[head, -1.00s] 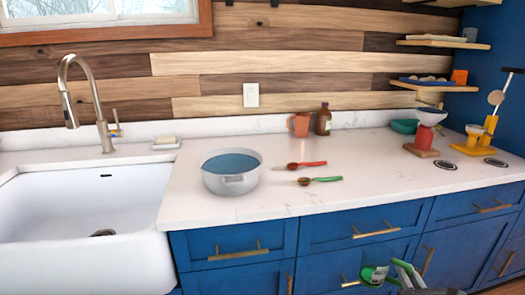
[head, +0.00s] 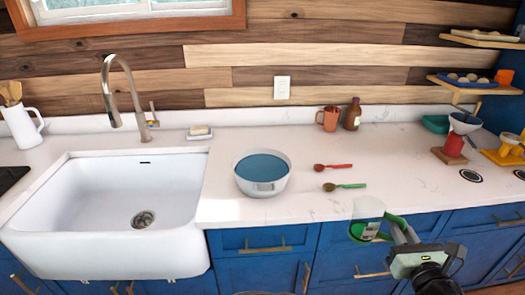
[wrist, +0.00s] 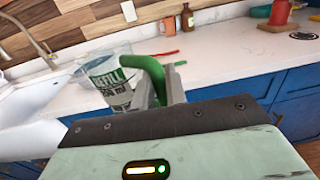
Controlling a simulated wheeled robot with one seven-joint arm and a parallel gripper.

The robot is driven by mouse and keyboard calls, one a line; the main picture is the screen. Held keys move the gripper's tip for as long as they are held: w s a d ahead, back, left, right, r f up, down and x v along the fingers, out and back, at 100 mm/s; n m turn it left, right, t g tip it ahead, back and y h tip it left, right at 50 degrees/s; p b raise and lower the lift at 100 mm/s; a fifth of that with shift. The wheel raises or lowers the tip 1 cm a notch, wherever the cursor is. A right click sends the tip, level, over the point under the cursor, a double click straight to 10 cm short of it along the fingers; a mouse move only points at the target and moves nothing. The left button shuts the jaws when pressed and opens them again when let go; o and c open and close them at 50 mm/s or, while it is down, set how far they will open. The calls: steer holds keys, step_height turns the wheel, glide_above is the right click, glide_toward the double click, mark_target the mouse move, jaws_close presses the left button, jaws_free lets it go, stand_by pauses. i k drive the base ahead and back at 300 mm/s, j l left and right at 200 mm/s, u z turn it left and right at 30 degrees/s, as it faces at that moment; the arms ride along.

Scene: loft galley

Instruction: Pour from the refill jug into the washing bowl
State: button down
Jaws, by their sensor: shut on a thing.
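The refill jug (head: 368,218) is clear with a green handle and a green label. My gripper (head: 401,230) is shut on its handle and holds it in front of the counter's front edge, over the blue drawers. In the wrist view the jug (wrist: 112,78) shows "REFILL" lettering, and my gripper (wrist: 160,88) closes on the green handle. What the jug contains is hard to make out. The washing bowl (head: 262,188) is a pale round bowl with a blue inside, standing on the counter left of the jug and apart from it.
The white sink (head: 120,230) lies left of the bowl. A red spoon (head: 333,167) and a green spoon (head: 344,186) lie right of it. An orange mug (head: 328,119) and a brown bottle (head: 352,114) stand at the back. Counter between bowl and front edge is clear.

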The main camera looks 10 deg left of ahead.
mark_target(261, 173)
steer(key=i+j, duration=0.65)
steer(key=j, duration=0.15)
